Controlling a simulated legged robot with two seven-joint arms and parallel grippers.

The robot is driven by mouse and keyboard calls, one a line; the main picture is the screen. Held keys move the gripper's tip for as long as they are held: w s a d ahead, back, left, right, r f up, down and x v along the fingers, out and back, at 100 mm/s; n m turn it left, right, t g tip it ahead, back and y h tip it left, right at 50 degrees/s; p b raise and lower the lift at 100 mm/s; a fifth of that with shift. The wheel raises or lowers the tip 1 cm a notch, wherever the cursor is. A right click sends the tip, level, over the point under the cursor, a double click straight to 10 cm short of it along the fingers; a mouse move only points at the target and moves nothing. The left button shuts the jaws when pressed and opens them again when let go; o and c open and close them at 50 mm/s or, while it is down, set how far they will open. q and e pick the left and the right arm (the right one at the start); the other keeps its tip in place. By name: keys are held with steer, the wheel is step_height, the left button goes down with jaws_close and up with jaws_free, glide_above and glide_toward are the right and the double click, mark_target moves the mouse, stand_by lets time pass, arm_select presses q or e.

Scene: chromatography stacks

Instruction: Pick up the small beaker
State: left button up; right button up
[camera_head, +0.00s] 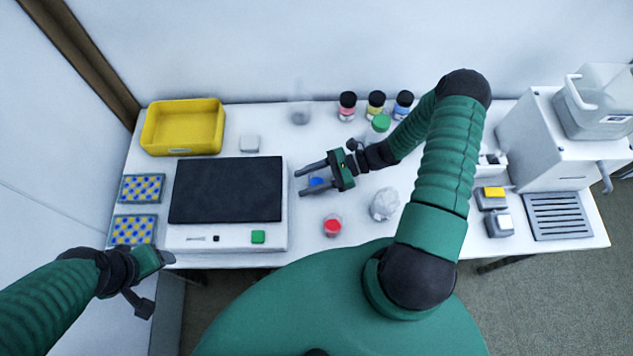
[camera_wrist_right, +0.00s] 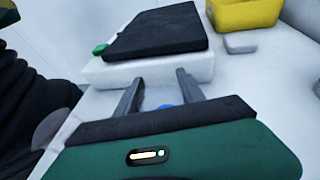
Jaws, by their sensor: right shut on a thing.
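My right gripper (camera_head: 300,182) is over the middle of the white table, with its fingers pointing left. It is shut on a small vessel with blue in it (camera_head: 317,181), which appears to be the small beaker. Its clear outline is hard to make out between the fingers. In the right wrist view the two fingers (camera_wrist_right: 160,76) stand apart, and a bit of the blue (camera_wrist_right: 166,106) shows between them, mostly hidden by the gripper body. My left gripper (camera_head: 154,281) is at the table's front left corner, with its fingers spread and empty.
A black-topped device (camera_head: 228,189) stands just left of the right gripper. A red-topped vessel (camera_head: 332,227) and a crumpled clear object (camera_head: 384,204) are nearby. A faint clear vessel (camera_head: 300,115) and capped bottles (camera_head: 375,104) stand behind. A yellow bin (camera_head: 184,146) is at the back left.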

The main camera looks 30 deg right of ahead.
steer(key=c, duration=0.6)
